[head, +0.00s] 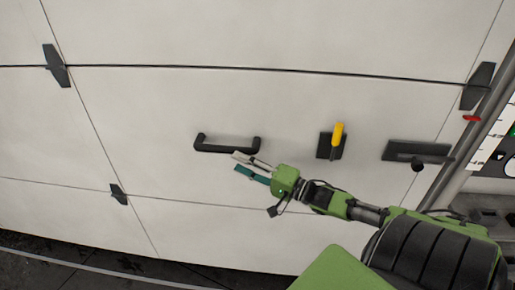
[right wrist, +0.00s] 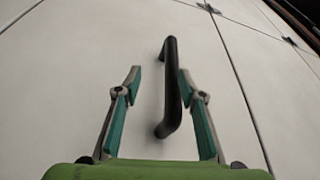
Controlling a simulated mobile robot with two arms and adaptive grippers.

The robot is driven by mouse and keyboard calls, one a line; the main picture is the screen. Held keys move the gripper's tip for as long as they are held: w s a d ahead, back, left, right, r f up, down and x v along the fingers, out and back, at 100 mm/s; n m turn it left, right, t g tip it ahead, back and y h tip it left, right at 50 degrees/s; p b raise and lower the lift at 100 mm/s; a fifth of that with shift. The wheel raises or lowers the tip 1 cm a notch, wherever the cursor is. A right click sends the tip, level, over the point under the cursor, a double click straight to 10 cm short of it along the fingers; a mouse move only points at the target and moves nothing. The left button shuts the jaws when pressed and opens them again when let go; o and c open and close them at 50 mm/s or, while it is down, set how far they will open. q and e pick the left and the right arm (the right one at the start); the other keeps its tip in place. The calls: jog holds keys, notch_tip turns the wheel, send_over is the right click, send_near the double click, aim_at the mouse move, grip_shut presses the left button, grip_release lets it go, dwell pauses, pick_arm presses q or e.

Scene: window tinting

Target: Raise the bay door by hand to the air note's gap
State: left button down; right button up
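The bay door (head: 180,105) is a white panelled door that fills most of the head view. A black bar handle (head: 228,148) is fixed to it near the middle. My right gripper (head: 248,168) is open in front of the door, just below and right of the handle. In the right wrist view the handle (right wrist: 171,90) stands upright between the spread fingers, nearer the right finger. I cannot tell whether that finger touches it. The door's bottom edge runs along the dark floor. My left gripper is not in view. I cannot make out the air note.
A yellow-handled latch (head: 335,140) and a dark plate with a knob (head: 417,152) are on the door, right of the handle. Black hinges (head: 57,65) join the panels. A grey post (head: 470,145) and a marked strip with a red pointer (head: 473,118) stand at the right.

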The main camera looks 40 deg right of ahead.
jog(key=v, duration=0.5)
jog(key=shift+s+d+r, duration=0.2)
jog(key=shift+d, duration=0.15)
jog(key=shift+f, duration=0.1)
